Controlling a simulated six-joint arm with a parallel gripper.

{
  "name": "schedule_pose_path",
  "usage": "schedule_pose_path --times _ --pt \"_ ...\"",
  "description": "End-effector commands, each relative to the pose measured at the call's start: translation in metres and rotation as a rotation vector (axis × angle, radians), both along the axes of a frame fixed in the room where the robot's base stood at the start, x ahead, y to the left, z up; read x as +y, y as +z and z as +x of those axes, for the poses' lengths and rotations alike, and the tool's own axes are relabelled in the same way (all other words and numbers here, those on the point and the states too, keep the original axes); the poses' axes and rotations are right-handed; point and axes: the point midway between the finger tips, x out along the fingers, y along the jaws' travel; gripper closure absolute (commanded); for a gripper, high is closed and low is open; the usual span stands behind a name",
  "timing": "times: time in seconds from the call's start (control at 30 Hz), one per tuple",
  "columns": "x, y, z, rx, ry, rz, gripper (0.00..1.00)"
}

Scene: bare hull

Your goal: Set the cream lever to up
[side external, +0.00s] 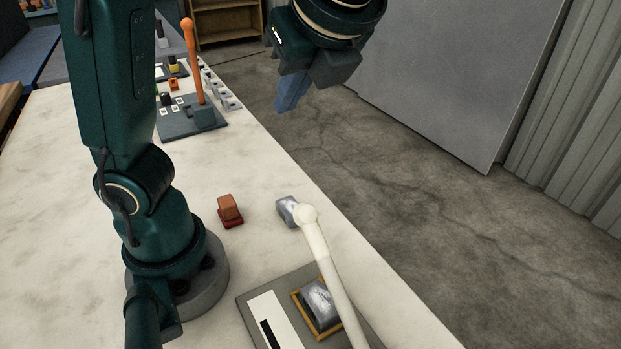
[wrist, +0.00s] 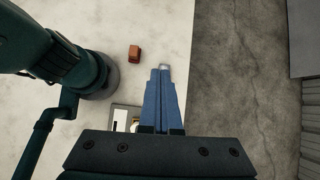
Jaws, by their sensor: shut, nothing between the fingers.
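The cream lever (side external: 327,268) rises from a grey base plate (side external: 247,311) at the bottom of the side view, its round knob at the top end. Its lower end is cut off by the picture edge. My gripper (side external: 288,104) is shut and empty, high above and away from the lever, over the floor side of the table in the side view. In the wrist view my gripper (wrist: 164,70) shows its blue fingers together. Part of a light panel (wrist: 125,117) shows left of the fingers there; the lever itself is mostly hidden or unclear.
An orange lever (side external: 194,65) stands on another grey base farther back on the white table (side external: 170,250). A red-brown block (side external: 229,211) and a grey block (side external: 286,211) lie near the cream knob. A wood-framed grey piece (side external: 318,300) sits beside the cream shaft.

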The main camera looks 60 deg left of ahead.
Motion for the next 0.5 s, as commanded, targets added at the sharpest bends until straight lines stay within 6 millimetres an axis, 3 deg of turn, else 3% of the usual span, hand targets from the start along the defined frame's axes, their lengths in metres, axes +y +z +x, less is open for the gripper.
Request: schedule_pose_path --times 0.17,0.5 --pt "-0.017 -0.019 -0.009 -0.011 0.151 -0.071 1.0" --pt "-0.02 -0.084 -0.023 0.19 0.822 -0.086 1.0"
